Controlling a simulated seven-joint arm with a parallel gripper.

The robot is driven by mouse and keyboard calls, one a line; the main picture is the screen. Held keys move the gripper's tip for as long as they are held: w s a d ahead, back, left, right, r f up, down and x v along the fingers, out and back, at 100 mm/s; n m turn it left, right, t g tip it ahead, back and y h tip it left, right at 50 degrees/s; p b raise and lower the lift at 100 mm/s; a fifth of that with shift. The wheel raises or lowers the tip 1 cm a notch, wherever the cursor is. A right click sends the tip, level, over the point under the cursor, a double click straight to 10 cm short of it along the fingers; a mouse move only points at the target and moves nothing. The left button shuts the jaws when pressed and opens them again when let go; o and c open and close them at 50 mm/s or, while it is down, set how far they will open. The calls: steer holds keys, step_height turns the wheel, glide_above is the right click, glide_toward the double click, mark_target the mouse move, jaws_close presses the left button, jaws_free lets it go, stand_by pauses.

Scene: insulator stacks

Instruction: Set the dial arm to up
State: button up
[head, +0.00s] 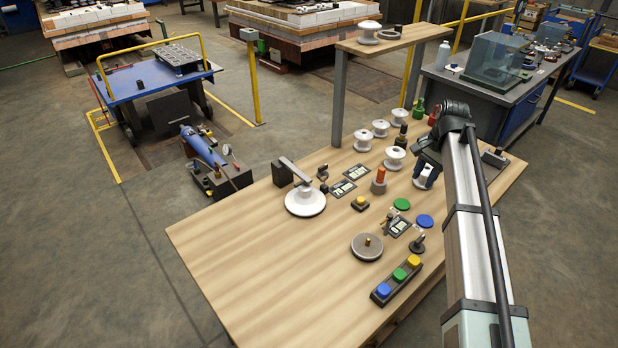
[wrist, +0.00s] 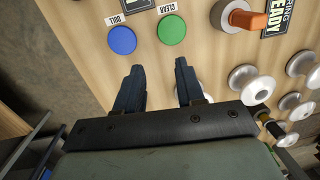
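No part is plainly marked as the dial arm. The likeliest in the head view is a grey bar (head: 296,170) reaching from a dark block over a white disc (head: 306,204); which way it counts as set I cannot tell. A small black lever (head: 419,243) on a round base stands near the table's right side. My gripper (head: 427,172) is far right of the bar, above the right part of the table. In the wrist view my gripper (wrist: 158,75) is open, with bare wood between its fingers. A white spool (head: 423,182) is partly hidden by it in the head view.
A green disc (wrist: 171,29) and a blue disc (wrist: 122,40) lie in front of the fingers. An orange post (head: 380,174) and several white spools stand nearby. A grey wheel (head: 367,247) and a button box (head: 397,281) are nearer. The table's front left is clear.

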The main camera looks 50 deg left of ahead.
steer(key=s+a+r, duration=0.6)
steer(key=s+a, duration=0.6)
steer(key=y, duration=0.1)
glide_toward(300, 184)
steer(key=shift+n+t, duration=0.3)
steer(key=f, duration=0.2)
steer(key=a+f, duration=0.1)
steer(key=f, duration=0.4)
steer(key=shift+s+a+f, duration=0.15)
steer(key=shift+s+a, duration=0.1)
steer(key=shift+a, duration=0.05)
jaws_close()
